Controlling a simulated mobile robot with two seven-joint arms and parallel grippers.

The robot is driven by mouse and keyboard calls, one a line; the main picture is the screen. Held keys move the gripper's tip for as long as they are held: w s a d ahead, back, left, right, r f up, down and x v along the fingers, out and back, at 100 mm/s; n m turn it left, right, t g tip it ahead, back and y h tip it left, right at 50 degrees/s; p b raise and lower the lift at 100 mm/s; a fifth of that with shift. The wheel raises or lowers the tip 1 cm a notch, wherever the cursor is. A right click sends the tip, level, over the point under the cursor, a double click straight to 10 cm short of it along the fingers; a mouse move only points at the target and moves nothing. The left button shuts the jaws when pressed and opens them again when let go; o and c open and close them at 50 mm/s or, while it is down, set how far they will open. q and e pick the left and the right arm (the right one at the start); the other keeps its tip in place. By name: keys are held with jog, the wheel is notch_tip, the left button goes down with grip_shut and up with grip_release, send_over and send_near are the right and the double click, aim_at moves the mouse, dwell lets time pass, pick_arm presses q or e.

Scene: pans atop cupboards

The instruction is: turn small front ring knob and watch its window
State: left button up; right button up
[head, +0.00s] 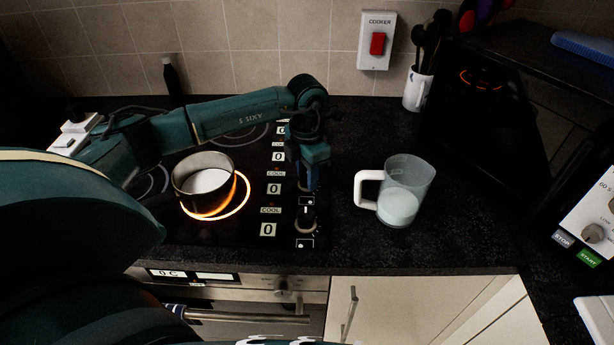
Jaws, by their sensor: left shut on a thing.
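The black hob (225,240) has a column of knobs along its right side. The front knob (305,217) stands uncovered. My left gripper (309,186) points down over the knob just behind it and is shut on that knob, which it mostly hides. White windows run left of the knobs. The front window (268,230) reads 0, and the window behind it (274,189) also reads 0. Small labels between them read COOL. A front ring (243,200) glows orange under a pan (187,183) with white contents. My right gripper is out of view.
A clear jug (415,175) with white contents stands right of the hob, close to my left gripper. A utensil pot (417,92) stands behind it. A cooker switch (377,42) is on the wall. The worktop around the jug is clear.

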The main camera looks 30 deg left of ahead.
pick_arm(q)
jog(key=m+b, duration=0.3)
jog(key=m, duration=0.2)
jog(key=shift+m+b, duration=0.65)
jog(key=shift+m, duration=0.35)
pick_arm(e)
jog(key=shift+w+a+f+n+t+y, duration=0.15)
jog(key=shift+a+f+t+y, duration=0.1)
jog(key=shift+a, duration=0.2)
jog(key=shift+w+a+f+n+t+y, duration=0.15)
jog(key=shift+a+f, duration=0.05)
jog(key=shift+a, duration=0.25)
pick_arm(q)
jog(key=shift+r, duration=0.1)
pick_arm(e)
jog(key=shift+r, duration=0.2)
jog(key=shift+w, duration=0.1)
pick_arm(q)
jog(key=o, duration=1)
jog(key=shift+c, duration=0.2)
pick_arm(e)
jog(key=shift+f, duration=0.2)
pick_arm(q)
notch_tip(320, 180, up, 13)
jog(key=b, duration=0.1)
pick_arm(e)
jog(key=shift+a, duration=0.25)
